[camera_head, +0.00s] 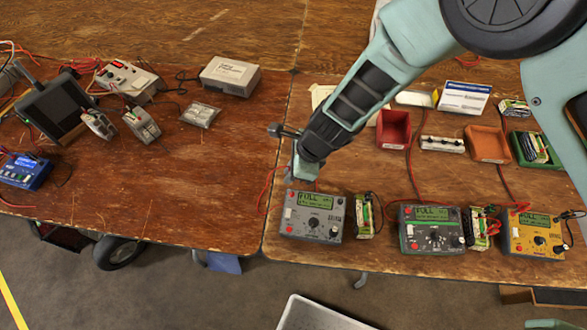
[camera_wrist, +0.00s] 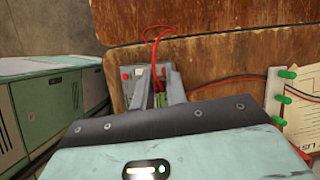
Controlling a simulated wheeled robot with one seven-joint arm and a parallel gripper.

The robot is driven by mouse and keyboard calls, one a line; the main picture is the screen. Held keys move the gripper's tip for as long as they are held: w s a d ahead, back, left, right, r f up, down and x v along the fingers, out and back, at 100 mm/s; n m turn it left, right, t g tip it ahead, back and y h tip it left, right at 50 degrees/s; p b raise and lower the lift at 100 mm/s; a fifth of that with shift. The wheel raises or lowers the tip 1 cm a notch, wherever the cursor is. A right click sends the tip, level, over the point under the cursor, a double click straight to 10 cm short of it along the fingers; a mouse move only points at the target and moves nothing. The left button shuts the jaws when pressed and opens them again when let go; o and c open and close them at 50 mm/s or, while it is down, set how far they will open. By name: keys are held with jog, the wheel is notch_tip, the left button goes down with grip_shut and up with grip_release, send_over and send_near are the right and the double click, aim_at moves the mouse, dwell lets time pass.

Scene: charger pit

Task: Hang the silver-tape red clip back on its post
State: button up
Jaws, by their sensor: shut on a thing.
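My gripper (camera_head: 302,172) is low over the back edge of the silver-grey charger (camera_head: 312,217), which has a lit green screen reading FULL. In the wrist view my gripper (camera_wrist: 161,90) has its fingers close together, shut on the end of a red lead (camera_wrist: 159,35), which loops up and away from them. The clip itself is mostly hidden between the fingers, and I cannot make out its silver tape. In the wrist view the grey charger's panel (camera_wrist: 138,82) with red spots is just beyond the left finger. I cannot tell which post is the clip's.
A battery pack (camera_head: 364,216) stands right of the grey charger. A dark charger (camera_head: 431,230) and a yellow charger (camera_head: 534,235) stand further right. Red (camera_head: 393,128), orange (camera_head: 487,144) and green trays are behind. The left table's front is mostly clear.

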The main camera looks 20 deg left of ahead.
aim_at(291, 190)
jog(key=shift+f, duration=0.15)
jog(key=shift+f+b, duration=2.5)
jog(key=shift+f, duration=0.85)
jog(key=shift+f, duration=0.2)
jog(key=o, duration=0.8)
jog(key=shift+o, duration=0.2)
jog(key=shift+o, duration=1.1)
jog(key=shift+r, duration=0.1)
